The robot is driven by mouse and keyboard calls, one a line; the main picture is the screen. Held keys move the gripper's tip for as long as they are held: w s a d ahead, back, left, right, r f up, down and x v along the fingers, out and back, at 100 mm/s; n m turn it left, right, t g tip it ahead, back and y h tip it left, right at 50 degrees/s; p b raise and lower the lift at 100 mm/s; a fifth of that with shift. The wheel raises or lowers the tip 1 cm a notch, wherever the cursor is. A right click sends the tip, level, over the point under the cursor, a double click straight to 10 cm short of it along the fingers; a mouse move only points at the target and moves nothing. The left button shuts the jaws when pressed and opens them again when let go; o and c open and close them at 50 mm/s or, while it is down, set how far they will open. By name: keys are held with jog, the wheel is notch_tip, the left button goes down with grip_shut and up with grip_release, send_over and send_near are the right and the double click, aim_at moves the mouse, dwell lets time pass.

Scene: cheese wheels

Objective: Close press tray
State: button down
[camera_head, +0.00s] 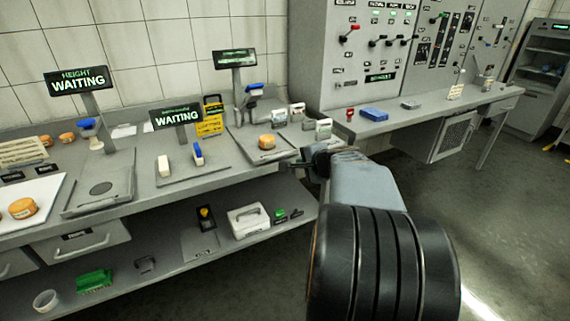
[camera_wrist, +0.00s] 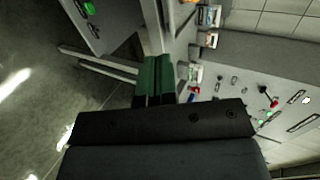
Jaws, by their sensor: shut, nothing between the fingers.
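A flat grey tray (camera_head: 248,151) lies on the bench under the right-hand display post, and an orange cheese wheel (camera_head: 267,142) sits on it. I take this to be the press tray, but no readable label confirms it. My gripper (camera_head: 292,165) is at the bench's front edge, just right of the tray and apart from the cheese. In the wrist view my gripper's green fingers (camera_wrist: 153,75) are together with nothing between them. My own arm hides the floor and bench end behind it.
Two displays reading WAITING, one marked HEIGHT (camera_head: 77,80) and another (camera_head: 176,117), stand left along the bench. Small cartons (camera_head: 297,112) stand behind the gripper. A lower shelf (camera_head: 150,285) holds a white box (camera_head: 248,220). The floor at right is open.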

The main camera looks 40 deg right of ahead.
jog(key=x, duration=1.3)
jog(key=shift+w+d+r, duration=0.25)
jog(key=shift+d+r, duration=0.1)
